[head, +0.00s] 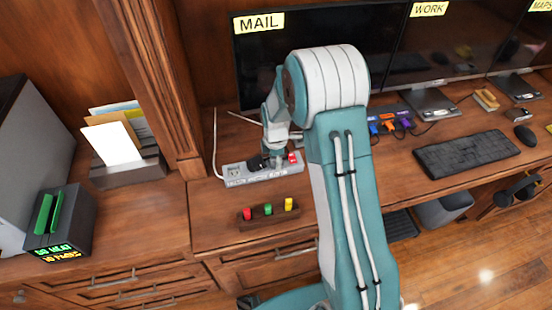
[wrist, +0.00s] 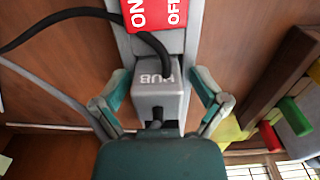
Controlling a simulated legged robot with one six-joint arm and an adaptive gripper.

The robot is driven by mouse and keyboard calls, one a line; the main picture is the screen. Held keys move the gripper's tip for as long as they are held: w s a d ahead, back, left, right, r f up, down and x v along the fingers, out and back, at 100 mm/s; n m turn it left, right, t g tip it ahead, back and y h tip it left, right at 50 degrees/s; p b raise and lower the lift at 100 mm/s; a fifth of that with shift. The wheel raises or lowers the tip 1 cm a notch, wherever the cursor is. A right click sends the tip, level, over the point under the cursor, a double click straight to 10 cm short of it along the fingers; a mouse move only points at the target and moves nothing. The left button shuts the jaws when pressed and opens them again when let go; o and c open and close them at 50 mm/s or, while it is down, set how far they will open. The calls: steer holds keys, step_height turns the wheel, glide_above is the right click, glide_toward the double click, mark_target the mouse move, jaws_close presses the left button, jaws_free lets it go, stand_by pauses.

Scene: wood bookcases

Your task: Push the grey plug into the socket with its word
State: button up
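A grey plug (wrist: 160,95) with the word HUB on it is in the middle of the wrist view, over the power strip (wrist: 192,38). My gripper (wrist: 159,76) has its two fingers spread, one on each side of the plug, with a small gap showing at both sides. In the head view my gripper (head: 277,150) points down at the power strip (head: 236,173) on the desk and mostly hides the plug. The words along the strip are too small to read. How deep the plug sits is hidden.
The strip's red ON/OFF switch (wrist: 155,14) is beside the plug, with a black cable (wrist: 70,14) running over it. A wooden block with coloured pegs (head: 268,209) lies in front of the strip. Monitors (head: 310,60) stand behind. A USB hub (head: 390,122) is at the right.

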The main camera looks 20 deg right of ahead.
steer(key=shift+r, duration=0.1)
steer(key=shift+r, duration=0.25)
step_height(320, 180, up, 12)
steer(key=shift+r, duration=0.1)
steer(key=s+r+m+t, duration=0.3)
steer(key=s+r+m, duration=0.5)
steer(key=s+r, duration=0.5)
steer(key=s+r+m+t, duration=0.2)
steer(key=s+r+m, duration=0.1)
steer(key=s+m, duration=0.7)
steer(key=s, duration=0.4)
steer(key=shift+s+r+t, duration=0.3)
